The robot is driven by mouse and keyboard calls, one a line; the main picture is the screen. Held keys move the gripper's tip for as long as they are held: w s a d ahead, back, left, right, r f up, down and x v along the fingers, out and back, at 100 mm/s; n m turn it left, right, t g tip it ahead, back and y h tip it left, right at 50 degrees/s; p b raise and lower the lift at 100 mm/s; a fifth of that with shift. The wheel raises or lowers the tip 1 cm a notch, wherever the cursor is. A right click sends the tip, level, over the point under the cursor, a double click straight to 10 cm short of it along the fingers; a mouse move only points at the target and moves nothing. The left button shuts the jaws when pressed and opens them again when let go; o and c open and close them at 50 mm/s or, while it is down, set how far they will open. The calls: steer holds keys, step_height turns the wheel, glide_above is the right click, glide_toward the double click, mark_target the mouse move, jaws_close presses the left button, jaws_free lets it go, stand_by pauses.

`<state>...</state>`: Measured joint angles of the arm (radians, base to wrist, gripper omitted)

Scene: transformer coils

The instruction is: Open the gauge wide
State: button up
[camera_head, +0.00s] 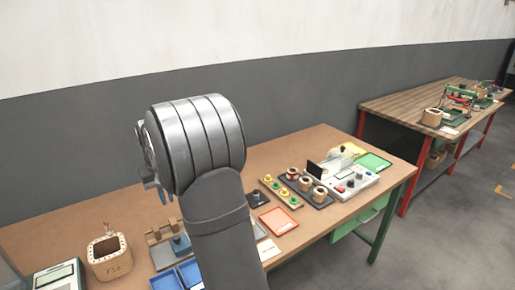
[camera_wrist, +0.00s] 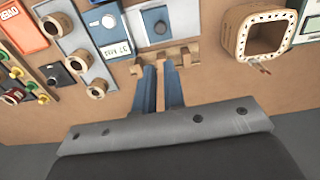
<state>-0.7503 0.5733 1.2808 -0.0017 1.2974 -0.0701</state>
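A wooden fixture with upright jaw-like blocks (camera_head: 157,236) stands on a grey plate at the left front of the bench, with a blue block (camera_head: 180,244) beside it. It looks like the gauge, but I cannot be sure. In the wrist view its wooden bar (camera_wrist: 182,50) lies just beyond my fingertips, and the blue block (camera_wrist: 159,27) sits on the grey plate behind it. My gripper (camera_wrist: 161,68) has two blue fingers with a narrow gap between them and nothing held. Whether the fingertips touch the bar, I cannot tell. In the head view my wrist hides most of the fingers.
A wooden box with a square opening (camera_head: 109,261) stands left of the fixture, also in the wrist view (camera_wrist: 237,36). Coils, coloured knobs and an orange tray (camera_head: 279,221) are to the right. Bare bench shows between them.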

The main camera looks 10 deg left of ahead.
jaws_close()
steer(key=w+d+f+m+g+y, duration=0.2)
steer(key=w+d+f+m+y, duration=0.3)
steer(key=m, duration=0.5)
steer(key=w+d+f+m+g+y, duration=0.2)
steer(key=w+d+f+m+g, duration=0.15)
steer(key=d+m, duration=0.5)
steer(key=shift+m+t, duration=0.35)
steer(key=shift+m, duration=0.5)
steer(key=x, duration=0.7)
steer(key=a+x, duration=0.1)
steer(key=x, duration=0.3)
steer(key=shift+r, duration=0.15)
steer(key=shift+s+a+r, duration=0.1)
steer(key=shift+s+a, duration=0.6)
steer(key=shift+a, duration=0.25)
steer(key=shift+s+a, duration=0.35)
steer(key=shift+a, duration=0.15)
